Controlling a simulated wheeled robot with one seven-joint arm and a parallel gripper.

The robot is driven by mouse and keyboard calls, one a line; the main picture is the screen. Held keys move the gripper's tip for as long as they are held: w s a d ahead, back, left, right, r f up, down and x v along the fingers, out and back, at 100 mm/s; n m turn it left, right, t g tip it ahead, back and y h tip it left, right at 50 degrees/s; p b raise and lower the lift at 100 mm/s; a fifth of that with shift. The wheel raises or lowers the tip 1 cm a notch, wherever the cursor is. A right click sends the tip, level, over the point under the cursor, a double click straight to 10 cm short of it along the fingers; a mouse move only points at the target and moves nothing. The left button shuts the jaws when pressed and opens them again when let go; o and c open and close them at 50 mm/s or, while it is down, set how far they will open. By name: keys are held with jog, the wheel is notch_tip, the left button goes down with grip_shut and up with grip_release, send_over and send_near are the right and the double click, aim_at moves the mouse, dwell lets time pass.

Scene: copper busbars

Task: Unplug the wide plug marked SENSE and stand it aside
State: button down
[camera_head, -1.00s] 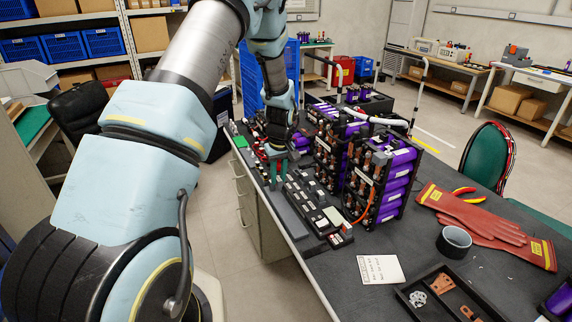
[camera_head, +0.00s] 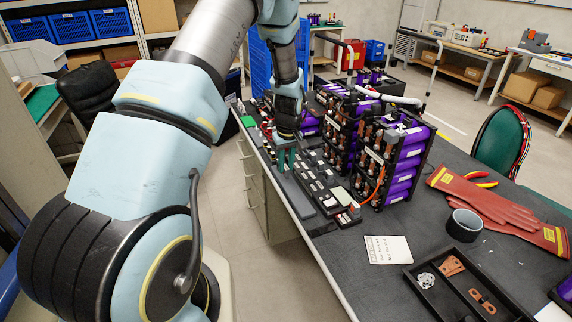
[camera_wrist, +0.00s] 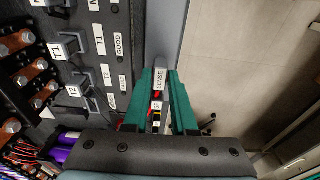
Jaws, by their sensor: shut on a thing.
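My gripper (camera_head: 286,160) points down near the left edge of the bench, beside the battery modules. In the wrist view its two green fingers (camera_wrist: 159,100) are shut on the plug marked SENSE (camera_wrist: 160,79). The white SENSE label shows between the fingertips, with a second small label and red and yellow parts nearer the palm. The plug is over or on a grey strip along the bench edge; I cannot tell whether it touches it. In the head view the plug is hidden or too small to make out.
A dark labelled rack (camera_head: 322,186) lies beside my gripper. Purple battery modules (camera_head: 395,165) with copper busbars stand to its right. In the wrist view, a dark panel (camera_wrist: 105,75) marked T1, T2 and GOOD is left of the fingers, with floor (camera_wrist: 235,70) to the right.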

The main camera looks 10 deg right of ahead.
jog(key=shift+f, duration=0.4)
jog(key=c, duration=0.6)
grip_release()
jog(key=shift+c, duration=0.2)
jog(key=shift+r+p, duration=1.6)
jog(key=shift+r, duration=1.45)
